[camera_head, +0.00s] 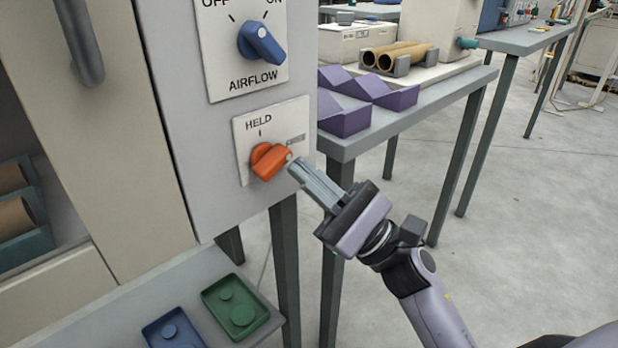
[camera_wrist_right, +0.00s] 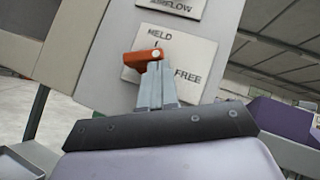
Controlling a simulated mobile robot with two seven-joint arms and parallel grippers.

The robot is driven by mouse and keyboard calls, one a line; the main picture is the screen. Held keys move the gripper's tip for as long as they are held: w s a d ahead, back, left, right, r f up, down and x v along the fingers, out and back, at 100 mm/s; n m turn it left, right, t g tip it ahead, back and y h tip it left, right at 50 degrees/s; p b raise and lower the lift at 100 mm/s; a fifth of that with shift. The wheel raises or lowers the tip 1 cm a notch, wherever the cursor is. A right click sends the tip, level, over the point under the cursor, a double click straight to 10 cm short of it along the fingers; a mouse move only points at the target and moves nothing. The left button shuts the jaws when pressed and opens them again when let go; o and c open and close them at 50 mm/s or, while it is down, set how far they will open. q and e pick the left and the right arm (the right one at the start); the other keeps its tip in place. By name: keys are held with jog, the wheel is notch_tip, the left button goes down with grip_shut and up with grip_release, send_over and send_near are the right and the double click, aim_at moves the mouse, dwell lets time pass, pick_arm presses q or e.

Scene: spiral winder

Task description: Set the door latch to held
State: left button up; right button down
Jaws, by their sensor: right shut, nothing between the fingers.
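The door latch is an orange knob (camera_head: 268,161) on a white plate (camera_head: 243,128) on the grey cabinet panel. The plate reads HELD above the knob, and FREE at its right in the right wrist view. The knob's white-dotted end points right, away from the HELD mark. It also shows in the right wrist view (camera_wrist_right: 141,59). My right gripper (camera_head: 295,166) is shut and empty. Its fingertips (camera_wrist_right: 154,70) are at the knob's dotted end; whether they touch it I cannot tell. My left gripper is out of view.
A blue airflow knob (camera_head: 261,43) is above the latch. Green (camera_head: 262,316) and blue (camera_head: 160,341) trays lie on a low shelf. Open floor lies at the right.

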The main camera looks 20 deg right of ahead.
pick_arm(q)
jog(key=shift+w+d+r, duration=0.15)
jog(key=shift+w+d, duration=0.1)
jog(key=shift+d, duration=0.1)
pick_arm(e)
jog(key=shift+d+r+n+g+y, duration=0.15)
jog(key=shift+n+g+y, duration=0.25)
jog(key=shift+n+g, duration=0.55)
